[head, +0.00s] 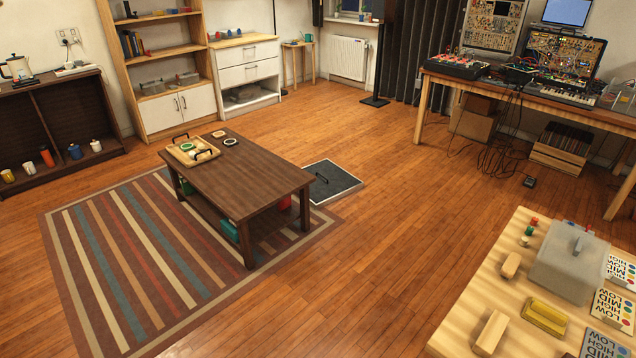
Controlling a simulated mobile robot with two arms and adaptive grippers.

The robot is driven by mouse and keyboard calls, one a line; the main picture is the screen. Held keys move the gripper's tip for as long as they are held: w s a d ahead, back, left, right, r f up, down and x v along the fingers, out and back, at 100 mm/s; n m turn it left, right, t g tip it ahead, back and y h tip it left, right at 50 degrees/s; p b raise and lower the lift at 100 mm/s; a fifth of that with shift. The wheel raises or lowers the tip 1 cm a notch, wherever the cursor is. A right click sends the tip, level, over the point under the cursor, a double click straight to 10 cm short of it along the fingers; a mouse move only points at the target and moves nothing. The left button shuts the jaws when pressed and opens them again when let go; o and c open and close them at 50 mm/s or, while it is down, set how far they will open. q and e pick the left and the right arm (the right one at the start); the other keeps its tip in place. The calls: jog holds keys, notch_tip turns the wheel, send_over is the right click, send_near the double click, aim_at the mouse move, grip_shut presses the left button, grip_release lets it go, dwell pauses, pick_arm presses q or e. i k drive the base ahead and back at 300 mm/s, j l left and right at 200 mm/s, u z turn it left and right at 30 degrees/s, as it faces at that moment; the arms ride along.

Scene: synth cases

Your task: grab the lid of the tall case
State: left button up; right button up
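Two open synth cases full of modules and cables stand on the desk at the upper right: a taller one (493,24) at the back and a wider one (563,58) beside it. No lid is on either. A flat dark panel with a light edge and a handle (345,186), like a case lid, lies on the floor behind the coffee table. A grey box-like cover with a top handle (568,268) sits on the light wooden table at the lower right. I cannot tell which one is the tall case's lid. Neither of my grippers is in view.
The coffee table (250,185) with a tray (181,157) stands on a striped rug (85,270). The light table (470,300) also holds wooden blocks and printed cards. Cables hang below the desk (545,97) to the floor. The wooden floor in the middle is clear.

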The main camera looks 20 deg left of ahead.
aim_at(333, 183)
jog(key=i+j+u, duration=0.45)
jog(key=i+j, duration=0.45)
jog(key=i, duration=0.15)
jog(key=i+j, duration=0.3)
jog(key=i, duration=0.15)
jog(key=i+l+z, duration=0.1)
jog(key=i+z, duration=0.95)
jog(key=i+l+u, duration=0.1)
jog(key=i, duration=0.7)
jog(key=i+l+u, duration=0.1)
jog(key=i, duration=0.7)
